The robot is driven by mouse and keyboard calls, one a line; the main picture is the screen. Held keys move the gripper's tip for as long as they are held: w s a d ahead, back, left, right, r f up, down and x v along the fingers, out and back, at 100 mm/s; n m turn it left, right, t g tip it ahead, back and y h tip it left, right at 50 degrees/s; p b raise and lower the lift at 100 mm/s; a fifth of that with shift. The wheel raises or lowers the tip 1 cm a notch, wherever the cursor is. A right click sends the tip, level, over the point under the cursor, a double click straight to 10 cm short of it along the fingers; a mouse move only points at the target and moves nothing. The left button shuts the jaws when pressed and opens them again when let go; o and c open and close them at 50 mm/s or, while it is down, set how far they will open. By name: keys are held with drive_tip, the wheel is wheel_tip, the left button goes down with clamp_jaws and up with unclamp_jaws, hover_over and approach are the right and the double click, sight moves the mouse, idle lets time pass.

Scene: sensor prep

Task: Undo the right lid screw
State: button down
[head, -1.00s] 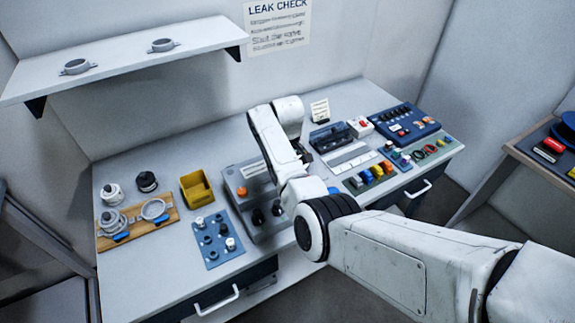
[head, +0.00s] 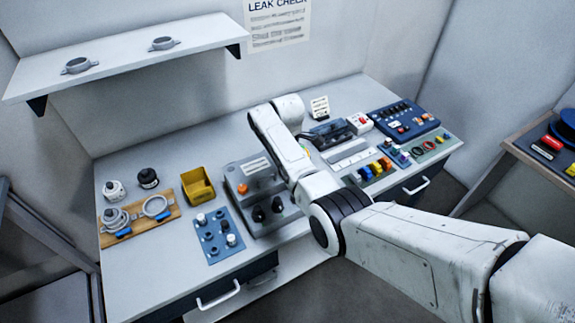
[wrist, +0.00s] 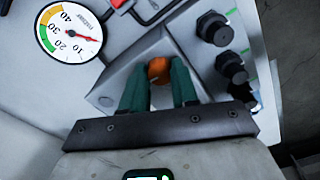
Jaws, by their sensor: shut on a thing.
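The grey lidded unit (head: 246,172) stands mid-bench in the head view, with a pale label on its lid. An orange left lid screw (head: 242,188) shows there. My arm hides the unit's right side and my gripper in that view. In the wrist view, the orange right lid screw (wrist: 158,68) sits between the green fingers of my gripper (wrist: 159,78). The gripper is shut on this screw. The fingers cover its sides, so its seating in the lid cannot be told.
Black knobs (wrist: 231,67) stand close to the right of the fingers in the wrist view. A round gauge (wrist: 70,28) lies at the upper left. A yellow bin (head: 198,186) and a blue knob board (head: 213,250) stand left of the unit. Bare bench lies behind the bin.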

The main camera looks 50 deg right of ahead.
drive_tip(key=shift+w+r+n, duration=0.1)
drive_tip(key=shift+n, duration=0.4)
drive_tip(key=c, duration=0.8)
unclamp_jaws()
drive_tip(key=shift+c, duration=0.2)
wheel_tip(320, 180, up, 11)
drive_tip(key=b, duration=0.1)
drive_tip(key=shift+b, duration=0.35)
drive_tip(key=shift+a+f, duration=0.1)
drive_tip(key=shift+f, duration=0.15)
